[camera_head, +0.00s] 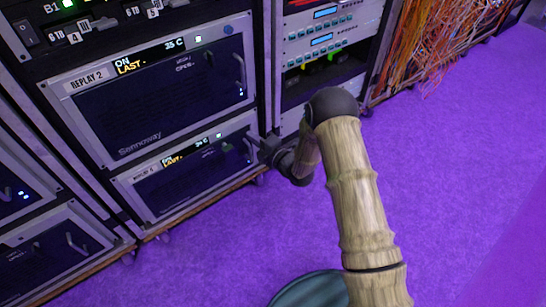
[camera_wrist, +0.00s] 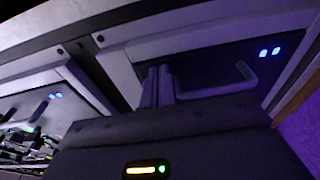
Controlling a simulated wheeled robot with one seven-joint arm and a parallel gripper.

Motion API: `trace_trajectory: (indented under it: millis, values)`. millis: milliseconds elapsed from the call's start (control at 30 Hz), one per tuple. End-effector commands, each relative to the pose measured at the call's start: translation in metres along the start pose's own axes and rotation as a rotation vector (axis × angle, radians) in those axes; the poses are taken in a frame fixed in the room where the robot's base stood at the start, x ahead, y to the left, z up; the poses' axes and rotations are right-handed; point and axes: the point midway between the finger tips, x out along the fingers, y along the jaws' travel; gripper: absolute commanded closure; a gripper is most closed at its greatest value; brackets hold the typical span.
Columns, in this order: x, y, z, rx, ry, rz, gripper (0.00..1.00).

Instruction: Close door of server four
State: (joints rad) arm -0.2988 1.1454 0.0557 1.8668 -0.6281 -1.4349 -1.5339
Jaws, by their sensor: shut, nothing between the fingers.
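The lower server unit (camera_head: 192,178) in the middle rack has a dark door panel, a lit display and a label too blurred to read surely. Its door looks flush with its frame in the head view; its right edge is partly hidden by my gripper. My gripper (camera_head: 262,147) is at the right end of this unit, close to its front. In the wrist view my gripper's fingers (camera_wrist: 158,86) are together and empty, in front of a dark panel with a bar handle (camera_wrist: 235,80) to their right. I cannot tell whether they touch the panel.
The unit labelled REPLAY 2 (camera_head: 160,85) sits directly above. More server units (camera_head: 50,250) stand at the lower left. A rack of blue-lit devices (camera_head: 325,40) and hanging orange cables (camera_head: 435,45) are to the right. The purple floor (camera_head: 460,170) is clear.

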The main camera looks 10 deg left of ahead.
Motion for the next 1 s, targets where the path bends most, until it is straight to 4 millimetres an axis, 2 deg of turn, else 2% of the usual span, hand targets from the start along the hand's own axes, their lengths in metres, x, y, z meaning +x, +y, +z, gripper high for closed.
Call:
trace_trajectory:
  millis: [167,600,767,1000]
  values:
    - [-0.026,0.002,-0.001,0.004,0.001,-0.005,1.0]
    - [-0.114,0.003,-0.009,0.009,-0.005,-0.008,1.0]
    - [-0.13,0.001,-0.013,0.007,-0.002,-0.006,1.0]
    - [-0.133,0.0,-0.015,0.006,0.002,-0.004,1.0]
